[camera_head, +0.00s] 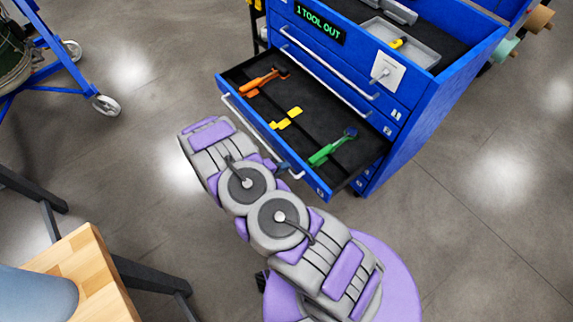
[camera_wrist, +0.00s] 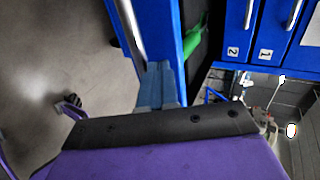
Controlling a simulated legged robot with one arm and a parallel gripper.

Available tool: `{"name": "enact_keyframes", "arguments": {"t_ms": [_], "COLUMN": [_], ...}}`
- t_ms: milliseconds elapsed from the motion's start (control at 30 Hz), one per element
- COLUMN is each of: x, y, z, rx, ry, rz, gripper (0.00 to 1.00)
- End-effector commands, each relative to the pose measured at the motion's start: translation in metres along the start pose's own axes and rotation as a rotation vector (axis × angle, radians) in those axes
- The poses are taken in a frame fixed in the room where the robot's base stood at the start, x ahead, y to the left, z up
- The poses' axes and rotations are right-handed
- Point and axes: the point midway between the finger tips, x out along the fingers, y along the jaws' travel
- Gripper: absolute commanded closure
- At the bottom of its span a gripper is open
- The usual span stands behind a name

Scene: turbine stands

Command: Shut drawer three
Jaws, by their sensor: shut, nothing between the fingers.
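The open drawer (camera_head: 304,166) sticks out low from the blue tool cabinet (camera_head: 425,122), below two shut drawers. It holds an orange tool (camera_head: 262,82), a yellow tool (camera_head: 286,119) and a green tool (camera_head: 333,147) on a black liner. A pale bar handle (camera_head: 245,122) runs along its front. In the wrist view the drawer front (camera_wrist: 163,25) stands upright beside the handle. My gripper (camera_wrist: 160,75) is shut and empty, its fingertips at the drawer front; I cannot tell whether they touch. In the head view my arm mostly hides the gripper.
A wooden-topped table (camera_head: 88,275) stands at lower left, and a blue wheeled cart (camera_head: 62,65) at upper left. Grey floor is clear right of the cabinet.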

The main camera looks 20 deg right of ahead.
Motion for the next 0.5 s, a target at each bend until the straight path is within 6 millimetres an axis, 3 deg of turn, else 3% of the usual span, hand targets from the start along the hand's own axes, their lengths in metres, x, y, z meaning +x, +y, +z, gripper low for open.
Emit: {"name": "enact_keyframes", "arguments": {"t_ms": [200,500], "x": [0.014,0.016], "y": [-0.008,-0.01], "z": [0.0,0.001], "rx": [0.001,0.0], "ry": [-0.001,-0.001], "rz": [0.001,0.0], "gripper": [1.0,1.0]}}
